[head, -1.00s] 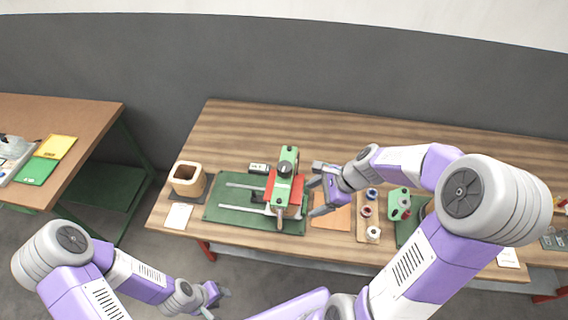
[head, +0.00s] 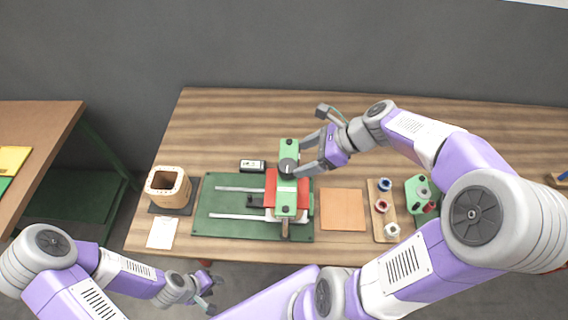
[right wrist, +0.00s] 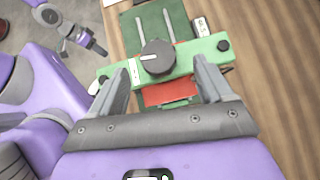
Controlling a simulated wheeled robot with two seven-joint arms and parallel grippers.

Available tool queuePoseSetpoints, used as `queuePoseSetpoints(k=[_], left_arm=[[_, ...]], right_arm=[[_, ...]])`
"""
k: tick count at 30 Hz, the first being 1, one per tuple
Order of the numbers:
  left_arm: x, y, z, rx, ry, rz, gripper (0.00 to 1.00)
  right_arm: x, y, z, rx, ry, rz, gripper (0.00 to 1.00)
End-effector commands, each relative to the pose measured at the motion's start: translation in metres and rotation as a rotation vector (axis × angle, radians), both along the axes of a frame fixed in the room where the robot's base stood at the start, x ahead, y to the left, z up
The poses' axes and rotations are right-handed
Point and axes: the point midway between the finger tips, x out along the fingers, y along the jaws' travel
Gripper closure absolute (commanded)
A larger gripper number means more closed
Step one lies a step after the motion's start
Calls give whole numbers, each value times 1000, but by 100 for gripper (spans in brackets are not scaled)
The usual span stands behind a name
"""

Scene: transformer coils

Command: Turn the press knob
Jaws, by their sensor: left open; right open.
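The press has a green top bar (head: 287,197) over a red block (head: 271,188) on a dark green base plate (head: 233,225). Its round dark knob (head: 288,167) sits on the bar; in the right wrist view the knob (right wrist: 157,57) shows a white pointer line. My right gripper (head: 309,156) is open just right of the knob. In the right wrist view its two fingers (right wrist: 157,82) stand apart, with the knob ahead between them and not visibly touched. My left gripper (head: 208,297) is open and empty, low in front of the table.
A wooden coil frame (head: 168,187) stands left of the press, with a white card (head: 162,232) before it. A small meter (head: 253,166) lies behind. An orange pad (head: 343,210), a tray of spools (head: 375,223) and a green device (head: 419,192) are to the right.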

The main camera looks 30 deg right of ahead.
Motion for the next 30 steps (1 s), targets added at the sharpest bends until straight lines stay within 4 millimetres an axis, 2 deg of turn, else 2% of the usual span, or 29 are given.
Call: queuePoseSetpoints(k=[6, 12, 23, 25, 30], left_arm=[[-1, 0, -10, 0, 1, 0, 57], [0, 0, -16, 0, 1, 0, 57], [0, 0, -17, 0, 1, 0, 57], [0, 0, -17, 0, 1, 0, 57], [0, 0, -17, 0, 1, 0, 57]], right_arm=[[14, 20, -26, 2, 2, 4, 20], [26, 34, -43, 0, 0, 3, 20], [29, 38, -47, -2, 0, 1, 20], [29, 38, -47, -1, 0, 1, 26], [29, 38, -47, -1, 0, 1, 52]])
